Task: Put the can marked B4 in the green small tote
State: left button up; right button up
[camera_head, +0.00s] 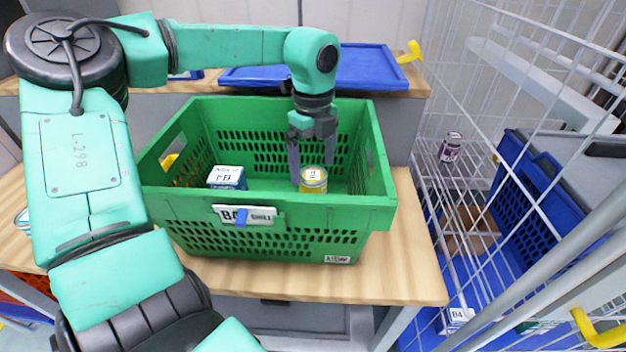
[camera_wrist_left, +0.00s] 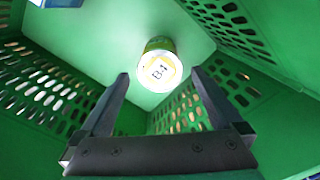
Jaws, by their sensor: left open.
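A yellow can (camera_head: 313,182) with a white top stands inside the green small tote (camera_head: 290,215) on the wooden table. In the left wrist view the can (camera_wrist_left: 160,72) shows its top, marked B4, ahead of the fingertips. My left gripper (camera_head: 312,170) reaches down into the tote above the can. It is open, and its fingers look apart from the can. In the left wrist view the open gripper (camera_wrist_left: 160,75) holds nothing. My right gripper is not in view.
A white and blue box (camera_head: 227,178) marked B4 sits in the tote's left part. The tote walls surround my left gripper. A blue lid (camera_head: 355,68) lies behind. A wire cage at the right holds a purple can (camera_head: 450,147) and a blue tote (camera_head: 540,195).

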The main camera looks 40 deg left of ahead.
pick_arm(q)
notch_tip(320, 180, up, 6)
jog(key=shift+f, duration=0.2)
dwell(0.3)
